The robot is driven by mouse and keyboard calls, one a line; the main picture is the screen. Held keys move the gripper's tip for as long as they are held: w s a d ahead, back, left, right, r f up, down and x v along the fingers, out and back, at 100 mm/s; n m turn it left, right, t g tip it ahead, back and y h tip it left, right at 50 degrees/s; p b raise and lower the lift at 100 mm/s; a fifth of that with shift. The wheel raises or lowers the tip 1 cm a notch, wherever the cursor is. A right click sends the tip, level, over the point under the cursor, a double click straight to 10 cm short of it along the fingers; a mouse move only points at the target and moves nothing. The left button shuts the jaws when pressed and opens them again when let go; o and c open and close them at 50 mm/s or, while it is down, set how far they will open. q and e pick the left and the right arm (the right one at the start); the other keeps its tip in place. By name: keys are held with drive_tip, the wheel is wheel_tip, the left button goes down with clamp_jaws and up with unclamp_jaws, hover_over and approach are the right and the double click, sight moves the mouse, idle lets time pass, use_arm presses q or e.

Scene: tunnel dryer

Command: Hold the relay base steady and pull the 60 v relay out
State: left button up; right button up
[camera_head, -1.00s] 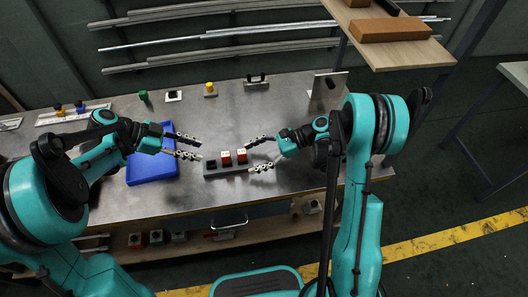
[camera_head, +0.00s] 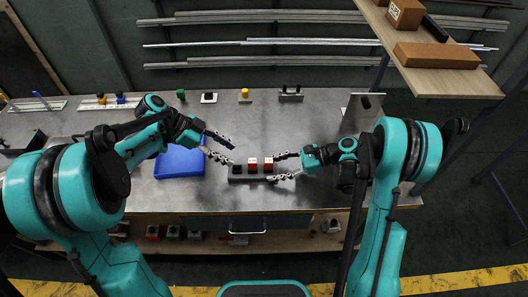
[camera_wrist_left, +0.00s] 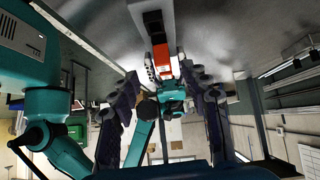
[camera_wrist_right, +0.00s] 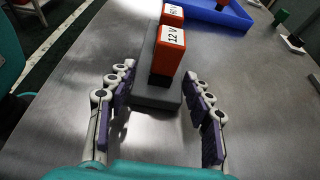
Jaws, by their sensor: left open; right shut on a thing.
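The dark grey relay base (camera_head: 236,179) lies on the metal bench with two orange relays upright in it and an empty socket at its left end. The right relay (camera_head: 268,164) reads 12 V in the right wrist view (camera_wrist_right: 169,52). The left relay (camera_head: 252,165) stands behind it there, its label (camera_wrist_right: 173,13) partly cut off, seemingly 60 V. My right gripper (camera_wrist_right: 157,88) is shut on the base's right end, one finger on each side. My left gripper (camera_head: 232,154) is open and empty near the base's left end; its wrist view shows the base (camera_wrist_left: 152,8) and a relay (camera_wrist_left: 162,62) ahead.
A blue tray (camera_head: 180,163) lies left of the base. Small parts stand along the bench's back, including a green one (camera_head: 181,94) and a yellow one (camera_head: 245,93). A grey upright plate (camera_head: 362,112) is at the right. The bench in front of the base is clear.

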sight(253, 160)
use_arm(q)
drive_tip(key=d+r+y, duration=0.6)
drive_tip(key=d+y, duration=0.2)
drive_tip(key=y, duration=0.1)
wheel_tip(253, 160, down, 12)
drive_tip(key=shift+r, duration=0.2)
clamp_jaws()
idle(0.3)
